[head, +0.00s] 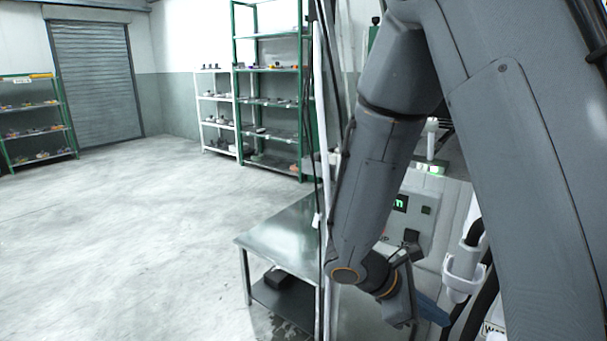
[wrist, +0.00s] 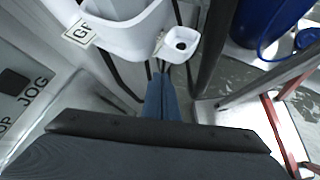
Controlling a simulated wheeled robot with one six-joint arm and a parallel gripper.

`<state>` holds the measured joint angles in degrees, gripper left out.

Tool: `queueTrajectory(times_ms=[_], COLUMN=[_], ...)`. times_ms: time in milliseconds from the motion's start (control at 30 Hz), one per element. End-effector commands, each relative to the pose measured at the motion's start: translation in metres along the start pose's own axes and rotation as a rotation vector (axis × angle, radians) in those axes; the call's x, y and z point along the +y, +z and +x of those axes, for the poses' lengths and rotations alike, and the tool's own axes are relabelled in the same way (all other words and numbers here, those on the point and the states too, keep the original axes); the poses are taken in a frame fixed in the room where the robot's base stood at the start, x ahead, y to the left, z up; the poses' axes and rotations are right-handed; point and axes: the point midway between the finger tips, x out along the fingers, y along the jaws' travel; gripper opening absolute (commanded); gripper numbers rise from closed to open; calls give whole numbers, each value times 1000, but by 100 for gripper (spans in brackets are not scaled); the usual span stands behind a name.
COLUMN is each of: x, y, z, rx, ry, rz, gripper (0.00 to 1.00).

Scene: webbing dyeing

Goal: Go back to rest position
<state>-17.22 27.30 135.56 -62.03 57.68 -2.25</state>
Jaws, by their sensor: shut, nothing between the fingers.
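My arm reaches down across the right of the head view. My gripper (head: 436,312) is at its lower end, in front of the machine and beside a white holder (head: 462,272). In the wrist view its blue fingers (wrist: 164,98) are together with nothing held between them. They point toward a small white cup-like bracket (wrist: 181,45) and a larger white container (wrist: 120,30). I cannot tell whether the fingertips touch the bracket.
A control box (head: 424,213) with a green display stands behind my arm. A steel table (head: 285,238) is left of it. A panel marked JOG (wrist: 22,100) and a blue drum (wrist: 262,22) flank my gripper. Shelves (head: 268,102) stand farther back. The left floor is clear.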

Motion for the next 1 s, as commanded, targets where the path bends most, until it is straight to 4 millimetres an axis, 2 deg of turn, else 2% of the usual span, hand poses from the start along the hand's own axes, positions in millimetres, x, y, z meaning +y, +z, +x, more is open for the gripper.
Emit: queueTrajectory(times_ms=[100,233,367,500,800,833,1000], x=[-36,-57,-56,-45,-18,-17,-47], y=[0,-11,-20,-22,-14,-12,0], z=[-7,-27,-49,-66,-86,-88,-93], rx=[163,346,493,603,750,752,654], ry=[-191,-367,-484,-556,-635,-642,-711], rz=[238,520,770,974,1289,1304,1246], gripper=[0,0,0,0,0,0,0])
